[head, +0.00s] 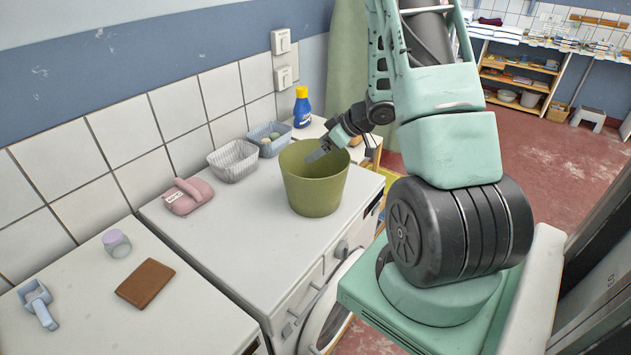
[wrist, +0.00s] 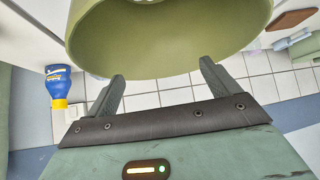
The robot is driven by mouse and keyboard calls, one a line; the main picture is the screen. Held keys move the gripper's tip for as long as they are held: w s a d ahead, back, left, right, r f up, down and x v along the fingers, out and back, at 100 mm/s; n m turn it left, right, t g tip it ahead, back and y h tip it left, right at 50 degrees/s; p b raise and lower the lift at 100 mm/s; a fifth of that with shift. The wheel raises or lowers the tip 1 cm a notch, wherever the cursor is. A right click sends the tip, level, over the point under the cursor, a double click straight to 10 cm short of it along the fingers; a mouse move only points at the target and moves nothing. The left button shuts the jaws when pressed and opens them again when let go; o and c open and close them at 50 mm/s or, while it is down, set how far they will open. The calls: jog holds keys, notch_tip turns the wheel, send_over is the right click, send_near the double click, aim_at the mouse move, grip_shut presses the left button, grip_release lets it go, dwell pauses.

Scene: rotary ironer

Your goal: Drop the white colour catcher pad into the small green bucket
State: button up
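The green bucket (head: 314,192) stands upright on the white machine top in the head view. Its wide mouth also fills the top of the wrist view (wrist: 170,45). My gripper (head: 318,154) is at the bucket's rim, its fingertips over the mouth. In the wrist view my gripper (wrist: 163,82) has its two fingers well apart with nothing between them. I cannot make out the white colour catcher pad in either view. The bucket's floor is hidden in the head view, so I cannot tell whether the pad lies inside.
Behind the bucket stand a blue basket (head: 268,139), a white basket (head: 234,161) and a blue bottle (head: 302,108). A pink item (head: 188,196) lies to the left. A brown wallet (head: 145,283), a lidded jar (head: 117,243) and a blue scoop (head: 38,303) are on the nearer top.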

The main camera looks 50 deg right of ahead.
jog(key=b+v, duration=0.2)
jog(key=v, duration=1.5)
jog(key=shift+r, duration=0.2)
